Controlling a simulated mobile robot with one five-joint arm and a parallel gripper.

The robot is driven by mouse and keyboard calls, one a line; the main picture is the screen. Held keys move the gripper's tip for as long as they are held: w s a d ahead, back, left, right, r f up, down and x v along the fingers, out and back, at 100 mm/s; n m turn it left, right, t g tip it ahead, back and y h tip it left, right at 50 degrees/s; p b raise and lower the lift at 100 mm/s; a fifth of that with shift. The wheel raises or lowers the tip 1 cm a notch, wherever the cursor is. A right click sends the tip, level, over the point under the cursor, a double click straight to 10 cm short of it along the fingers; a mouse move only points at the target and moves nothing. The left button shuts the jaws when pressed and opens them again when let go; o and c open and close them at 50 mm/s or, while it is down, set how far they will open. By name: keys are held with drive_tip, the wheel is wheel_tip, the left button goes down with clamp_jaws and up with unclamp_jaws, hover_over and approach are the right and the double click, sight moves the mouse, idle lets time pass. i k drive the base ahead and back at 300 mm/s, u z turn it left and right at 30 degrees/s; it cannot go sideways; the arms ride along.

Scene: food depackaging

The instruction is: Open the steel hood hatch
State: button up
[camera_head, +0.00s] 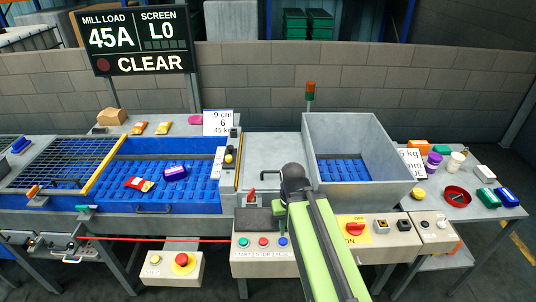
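A flat grey steel cover (270,155), which looks like the hood hatch, lies level between the blue conveyor and a steel hopper. A small red-tipped lever (252,193) stands at its front left edge. My green arm reaches up from the bottom of the view, and my gripper (292,176) is the dark end, over the front right part of the cover. Its fingers are hidden or too small to tell whether they are open. I cannot tell whether it touches the cover.
The open steel hopper (401,170) with a blue floor stands to the right. The blue conveyor (130,172) at left carries a purple pack (175,173) and a red packet (139,184). A control panel (262,270) with buttons is in front. A red dish (457,196) sits on the right table.

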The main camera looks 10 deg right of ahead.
sight(266, 153)
drive_tip(key=i, duration=0.5)
drive_tip(key=z, duration=0.3)
drive_tip(key=k, duration=0.5)
drive_tip(key=u, duration=1.4)
drive_tip(key=i, duration=0.45)
drive_tip(key=u, duration=0.5)
drive_tip(key=k, duration=0.9)
drive_tip(key=z, duration=0.15)
drive_tip(key=i, duration=0.9)
drive_tip(key=u, duration=0.05)
